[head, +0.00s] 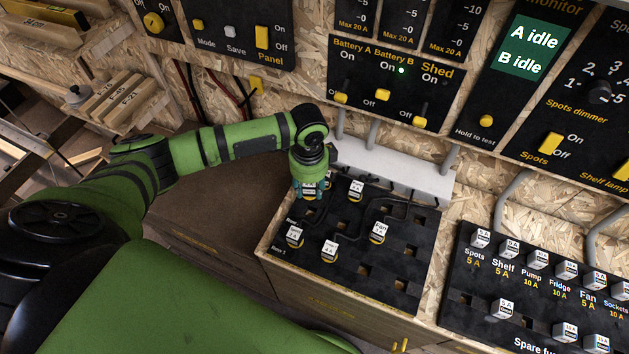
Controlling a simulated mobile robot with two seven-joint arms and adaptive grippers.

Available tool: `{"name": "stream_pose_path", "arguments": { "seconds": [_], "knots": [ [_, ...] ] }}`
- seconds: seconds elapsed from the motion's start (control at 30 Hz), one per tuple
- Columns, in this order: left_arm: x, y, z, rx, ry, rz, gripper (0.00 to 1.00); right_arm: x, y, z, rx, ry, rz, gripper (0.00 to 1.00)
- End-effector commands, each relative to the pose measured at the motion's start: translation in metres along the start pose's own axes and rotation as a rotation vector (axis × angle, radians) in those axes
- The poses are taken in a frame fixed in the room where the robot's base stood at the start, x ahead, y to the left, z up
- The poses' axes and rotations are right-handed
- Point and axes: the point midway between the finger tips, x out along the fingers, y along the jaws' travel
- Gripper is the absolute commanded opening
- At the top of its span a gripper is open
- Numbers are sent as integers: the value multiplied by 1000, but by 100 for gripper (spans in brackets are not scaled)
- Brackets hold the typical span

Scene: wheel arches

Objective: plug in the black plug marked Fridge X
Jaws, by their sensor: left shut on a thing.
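My left gripper (310,190) points down at the back left of the black socket board (345,275). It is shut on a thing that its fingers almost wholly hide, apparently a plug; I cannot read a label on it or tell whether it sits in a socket. Several black plugs with white labels stand on the board: one just right of the gripper (355,190), one at the right marked Fan (380,231), one in front (329,251), one at the front left (293,237). I cannot make out Fridge X on any. My right gripper is not in view.
Black leads run across the board from a pale grey duct (395,168) behind it. Empty square sockets show on the board's right side. A fuse board (535,290) stands to the right. Switch panels (395,90) hang on the chipboard wall above.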

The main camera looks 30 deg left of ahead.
Motion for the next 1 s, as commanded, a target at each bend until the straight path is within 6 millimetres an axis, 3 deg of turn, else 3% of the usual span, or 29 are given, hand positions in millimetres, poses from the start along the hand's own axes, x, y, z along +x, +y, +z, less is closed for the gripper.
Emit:
{"name": "stream_pose_path", "arguments": {
  "seconds": [0.6,1.0],
  "knots": [
    [56,0,1,-2,-2,-2,0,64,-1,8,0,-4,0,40],
    [64,1,0,-1,-1,0,0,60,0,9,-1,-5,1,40]
  ]
}}
